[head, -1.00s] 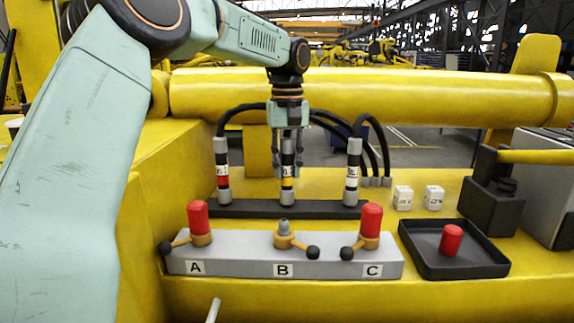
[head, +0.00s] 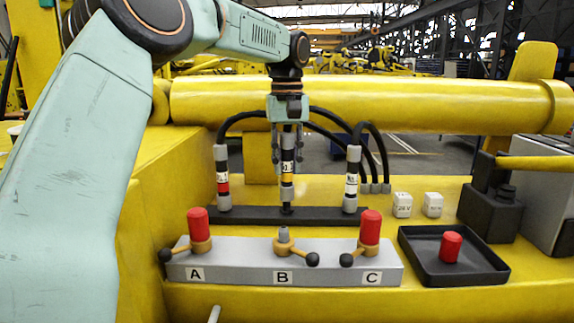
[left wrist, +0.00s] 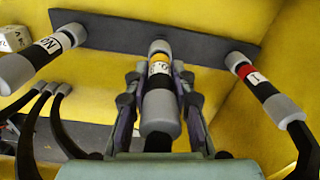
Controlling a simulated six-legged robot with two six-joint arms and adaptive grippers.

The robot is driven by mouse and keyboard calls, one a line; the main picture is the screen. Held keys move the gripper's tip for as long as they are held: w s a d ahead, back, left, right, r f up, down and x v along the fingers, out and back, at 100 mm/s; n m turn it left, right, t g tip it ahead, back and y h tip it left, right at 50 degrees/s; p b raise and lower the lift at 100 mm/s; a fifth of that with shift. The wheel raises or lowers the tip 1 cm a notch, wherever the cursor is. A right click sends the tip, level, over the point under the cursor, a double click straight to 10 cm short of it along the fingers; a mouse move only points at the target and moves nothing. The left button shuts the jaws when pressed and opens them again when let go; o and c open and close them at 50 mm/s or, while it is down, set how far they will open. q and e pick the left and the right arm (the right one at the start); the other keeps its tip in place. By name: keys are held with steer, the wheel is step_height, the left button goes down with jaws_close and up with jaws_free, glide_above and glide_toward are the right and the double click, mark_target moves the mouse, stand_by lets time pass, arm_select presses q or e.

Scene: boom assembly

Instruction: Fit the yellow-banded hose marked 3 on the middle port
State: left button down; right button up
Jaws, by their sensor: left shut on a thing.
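The yellow-banded hose (head: 287,180) is upright behind port B. My left gripper (head: 287,155) is shut around it. Its lower end is just above a dark peg on the black rack (head: 250,214). The left wrist view also shows the hose end (left wrist: 160,75) between the fingers (left wrist: 157,100); its number is only partly readable. The middle port B (head: 284,234) is a bare grey stub with an orange collar and a black-knobbed lever pointing right. It stands on the grey block (head: 235,262), in front of and below the hose. My right gripper is out of view.
Red caps cover port A (head: 198,224) and port C (head: 370,227). A red-banded hose (head: 222,180) and a white-banded hose (head: 352,180) stand on the rack at either side. A black tray (head: 490,270) holds a loose red cap (head: 451,246). Two white blocks (head: 402,205) (head: 433,205) stand behind it.

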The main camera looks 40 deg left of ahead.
arm_select(q)
steer(key=shift+w+a+r, duration=0.1)
steer(key=shift+w+r, duration=0.05)
steer(key=shift+r, duration=0.55)
steer(key=shift+r, duration=0.6)
steer(key=shift+f, duration=0.15)
